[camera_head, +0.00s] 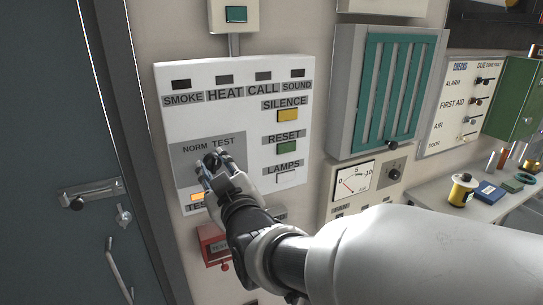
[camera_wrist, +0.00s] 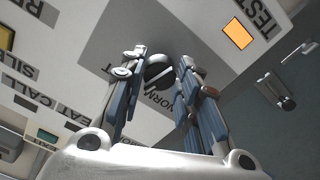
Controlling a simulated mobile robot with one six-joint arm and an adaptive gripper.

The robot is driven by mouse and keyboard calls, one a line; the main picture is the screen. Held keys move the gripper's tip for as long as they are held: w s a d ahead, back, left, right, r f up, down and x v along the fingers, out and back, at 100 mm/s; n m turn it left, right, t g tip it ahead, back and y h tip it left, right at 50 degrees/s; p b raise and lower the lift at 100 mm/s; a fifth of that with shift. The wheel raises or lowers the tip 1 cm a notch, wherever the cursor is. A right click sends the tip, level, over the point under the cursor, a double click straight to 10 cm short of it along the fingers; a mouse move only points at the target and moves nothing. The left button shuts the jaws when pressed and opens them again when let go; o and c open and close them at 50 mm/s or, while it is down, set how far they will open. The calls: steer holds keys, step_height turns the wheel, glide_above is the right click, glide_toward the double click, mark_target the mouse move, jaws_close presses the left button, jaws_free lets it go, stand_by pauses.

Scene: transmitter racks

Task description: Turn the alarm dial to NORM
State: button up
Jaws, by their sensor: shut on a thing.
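The alarm dial (camera_head: 211,160) is a small round black knob on a grey patch of the white alarm panel (camera_head: 240,110). NORM is printed above it to the left and TEST above it to the right. My gripper (camera_head: 206,170) is shut on the dial and covers part of it. In the wrist view the dial (camera_wrist: 158,72) sits between the two fingertips and shows a pale line across its face. I cannot tell for sure which label the line points to. An orange lamp (camera_wrist: 238,34) is lit beside a TEST label; it also shows below the dial in the head view.
The SILENCE (camera_head: 288,115), RESET (camera_head: 287,147) and LAMPS (camera_head: 286,177) buttons are to the right of the dial. A red box (camera_head: 214,245) is below the panel. A grey door (camera_head: 60,150) is at left; a gauge (camera_head: 354,182) and a cluttered table (camera_head: 480,207) are at right.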

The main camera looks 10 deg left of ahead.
steer(key=n+b, duration=0.4)
steer(key=n, duration=0.1)
steer(key=shift+f+n, duration=0.1)
steer(key=shift+n, duration=0.2)
steer(key=n+b, duration=0.2)
steer(key=n, duration=0.3)
steer(key=shift+b, duration=0.35)
steer(key=shift+n, duration=0.3)
steer(key=o, duration=1.1)
steer(key=shift+r, duration=0.2)
steer(key=shift+c, duration=0.2)
steer(key=v, duration=1.2)
steer(key=shift+d+f, duration=0.1)
